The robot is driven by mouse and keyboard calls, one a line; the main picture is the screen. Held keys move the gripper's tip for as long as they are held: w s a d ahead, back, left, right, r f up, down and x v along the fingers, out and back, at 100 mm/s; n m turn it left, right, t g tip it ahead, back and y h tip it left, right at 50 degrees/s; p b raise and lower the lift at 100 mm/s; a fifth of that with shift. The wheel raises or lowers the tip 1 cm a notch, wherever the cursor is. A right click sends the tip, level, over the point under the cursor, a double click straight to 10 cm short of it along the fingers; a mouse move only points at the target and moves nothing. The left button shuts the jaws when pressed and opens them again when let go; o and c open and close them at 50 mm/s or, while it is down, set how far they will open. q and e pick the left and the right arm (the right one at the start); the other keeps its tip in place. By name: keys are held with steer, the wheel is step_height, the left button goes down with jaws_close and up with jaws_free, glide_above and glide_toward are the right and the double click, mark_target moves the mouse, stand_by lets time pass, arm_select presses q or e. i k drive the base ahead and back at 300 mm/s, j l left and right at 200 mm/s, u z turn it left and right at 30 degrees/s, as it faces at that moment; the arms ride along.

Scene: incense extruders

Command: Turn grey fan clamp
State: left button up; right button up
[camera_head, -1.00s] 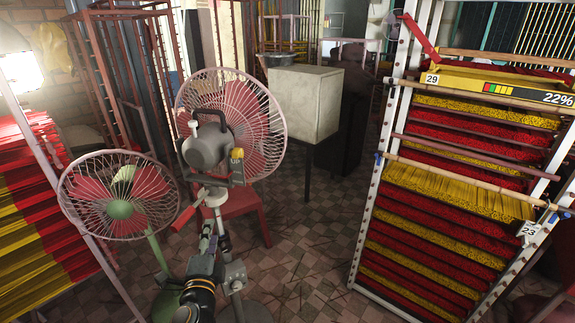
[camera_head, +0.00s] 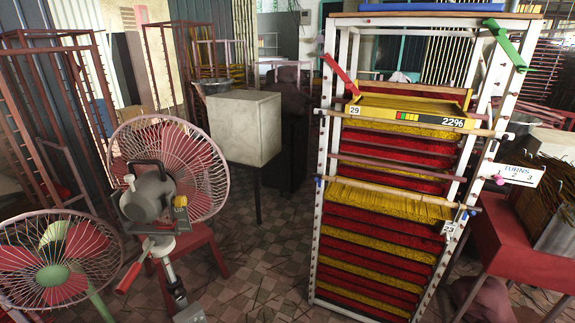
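The large pink-and-red fan (camera_head: 208,158) stands at the left, its grey motor housing (camera_head: 148,198) facing me. Below the motor is a grey clamp bracket (camera_head: 160,246) on the stand pole, with a red handle (camera_head: 130,277) pointing down and left. A tag reading "UP" (camera_head: 180,203) sits beside the motor.
A smaller green-hubbed fan (camera_head: 54,273) stands at the far left. A white rack (camera_head: 328,150) with red and yellow incense layers fills the right centre. A beige box (camera_head: 240,128) stands behind. Tiled floor (camera_head: 265,270) is open between fan and rack.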

mark_target(180, 293)
steer(key=u, duration=1.05)
